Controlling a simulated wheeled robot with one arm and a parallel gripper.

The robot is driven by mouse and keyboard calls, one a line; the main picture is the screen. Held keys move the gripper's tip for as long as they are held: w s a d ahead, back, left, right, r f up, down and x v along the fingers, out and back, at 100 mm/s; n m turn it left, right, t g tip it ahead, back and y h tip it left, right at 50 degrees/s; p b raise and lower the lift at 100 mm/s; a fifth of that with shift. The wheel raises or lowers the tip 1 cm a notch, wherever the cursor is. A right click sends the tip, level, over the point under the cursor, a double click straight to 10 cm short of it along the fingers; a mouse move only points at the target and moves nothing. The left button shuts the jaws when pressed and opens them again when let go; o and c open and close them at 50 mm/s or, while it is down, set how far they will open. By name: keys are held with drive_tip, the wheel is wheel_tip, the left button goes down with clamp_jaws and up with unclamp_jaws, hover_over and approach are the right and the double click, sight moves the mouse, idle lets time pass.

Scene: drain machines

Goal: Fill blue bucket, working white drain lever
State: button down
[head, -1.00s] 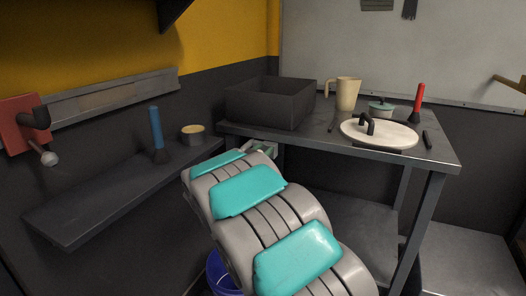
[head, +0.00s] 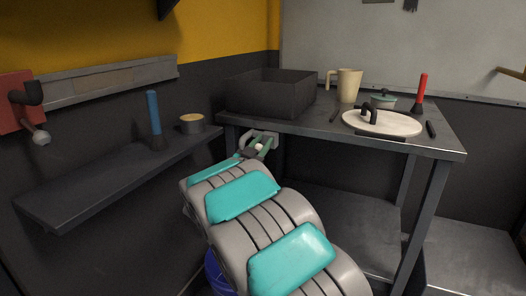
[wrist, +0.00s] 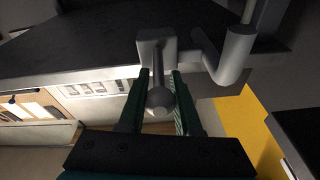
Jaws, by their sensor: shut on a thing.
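The drain lever with a pale ball knob (wrist: 160,99) sits between the fingers of my gripper (wrist: 158,100) in the wrist view. Its stem runs up to a square plate under the table edge, beside a pale bent pipe (wrist: 230,62). In the head view my gripper (head: 260,146) is at the table's left front corner, shut around the white knob (head: 259,147). The blue bucket (head: 216,275) is low at the bottom, mostly hidden behind my arm. Its contents are not visible.

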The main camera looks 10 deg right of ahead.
drive_tip(key=shift+f+t+h+b, duration=0.4)
drive_tip(key=shift+f+t+b, duration=0.1)
drive_tip(key=shift+f+b, duration=0.25)
drive_tip(key=shift+s+a+r+t, duration=0.1)
drive_tip(key=shift+r+t, duration=0.2)
drive_tip(key=c, duration=0.6)
unclamp_jaws()
drive_tip(key=v, duration=0.7)
drive_tip(key=shift+s+a+f+b, duration=0.2)
drive_tip(key=shift+s+b, duration=0.1)
drive_tip(key=shift+b, duration=0.1)
